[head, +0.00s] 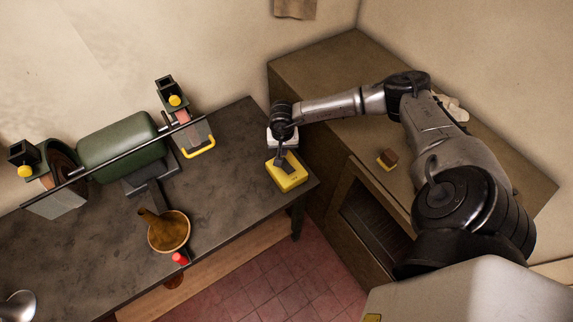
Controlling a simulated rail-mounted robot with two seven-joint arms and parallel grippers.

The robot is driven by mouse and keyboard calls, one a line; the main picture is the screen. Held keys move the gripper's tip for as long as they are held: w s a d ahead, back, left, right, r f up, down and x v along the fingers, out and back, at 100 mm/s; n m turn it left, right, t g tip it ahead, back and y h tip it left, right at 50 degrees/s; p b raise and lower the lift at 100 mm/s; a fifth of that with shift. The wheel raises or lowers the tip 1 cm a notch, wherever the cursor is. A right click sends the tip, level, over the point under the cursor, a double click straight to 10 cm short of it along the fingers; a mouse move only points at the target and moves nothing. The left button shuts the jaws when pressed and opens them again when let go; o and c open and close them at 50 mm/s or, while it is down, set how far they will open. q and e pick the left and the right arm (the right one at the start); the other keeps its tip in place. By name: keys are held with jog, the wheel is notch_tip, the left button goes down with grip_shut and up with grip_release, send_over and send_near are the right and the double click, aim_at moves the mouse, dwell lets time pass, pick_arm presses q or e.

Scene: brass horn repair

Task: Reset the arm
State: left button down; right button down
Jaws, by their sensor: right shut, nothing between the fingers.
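My right arm reaches in from the right across the wooden cabinet. Its gripper (283,163) points down at the right end of the dark workbench (235,125). It is shut and empty, over or just at a yellow block-like thing (292,179). I cannot tell whether the fingertips touch it. My left gripper is not in view.
A green bench grinder (122,144) with yellow-handled guards stands at the bench's back left. A brass bowl-shaped piece (168,233) and a red-capped item (180,258) sit near the front edge. A small brown-and-yellow block (388,158) lies on the wooden cabinet (330,75).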

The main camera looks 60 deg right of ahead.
jog(key=shift+r, duration=0.75)
